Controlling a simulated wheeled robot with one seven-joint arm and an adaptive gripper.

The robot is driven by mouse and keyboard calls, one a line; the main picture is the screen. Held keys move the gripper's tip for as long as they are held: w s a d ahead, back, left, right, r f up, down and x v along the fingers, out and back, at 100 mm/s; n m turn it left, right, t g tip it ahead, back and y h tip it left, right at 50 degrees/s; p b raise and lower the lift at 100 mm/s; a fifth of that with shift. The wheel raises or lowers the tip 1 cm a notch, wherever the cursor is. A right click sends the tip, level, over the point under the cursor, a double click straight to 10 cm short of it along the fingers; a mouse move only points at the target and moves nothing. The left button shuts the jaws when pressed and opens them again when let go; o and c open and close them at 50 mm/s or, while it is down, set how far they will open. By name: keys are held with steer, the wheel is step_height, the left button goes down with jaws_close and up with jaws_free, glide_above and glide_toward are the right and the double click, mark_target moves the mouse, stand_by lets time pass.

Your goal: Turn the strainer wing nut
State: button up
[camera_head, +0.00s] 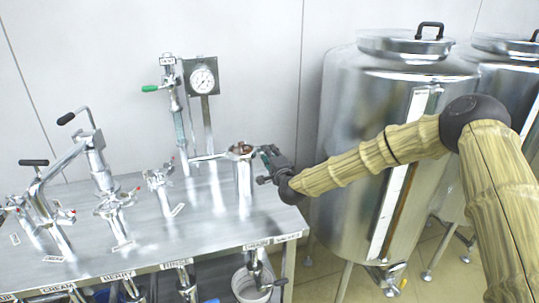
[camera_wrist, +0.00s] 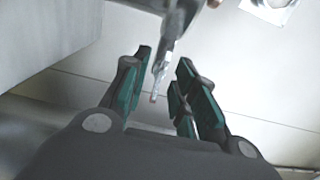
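The strainer (camera_head: 244,186) is an upright shiny steel cylinder at the right end of the steel table, with a brownish round top opening. My gripper (camera_head: 268,161) is beside its top, on the right. In the wrist view my gripper (camera_wrist: 164,68) has its two teal-padded fingers apart. A thin metal tab (camera_wrist: 158,80), which looks like a wing of the wing nut, hangs from a steel part between the fingers. Gaps show on both sides of it, so it looks ungripped. In the head view the wing nut is hidden or too small to make out.
The steel table (camera_head: 210,215) holds several tap-like fittings to the left. A pressure gauge (camera_head: 203,80) stands behind the strainer. A large steel tank (camera_head: 345,130) stands to the right, behind my arm. A white bucket (camera_head: 247,288) is below the table's front edge.

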jaws_close()
steer(key=shift+f+n+b, duration=0.1)
steer(key=shift+n+b, duration=0.2)
steer(key=shift+b, duration=0.05)
steer(key=shift+n+b, duration=5.65)
steer(key=shift+n, duration=3.45)
jaws_free()
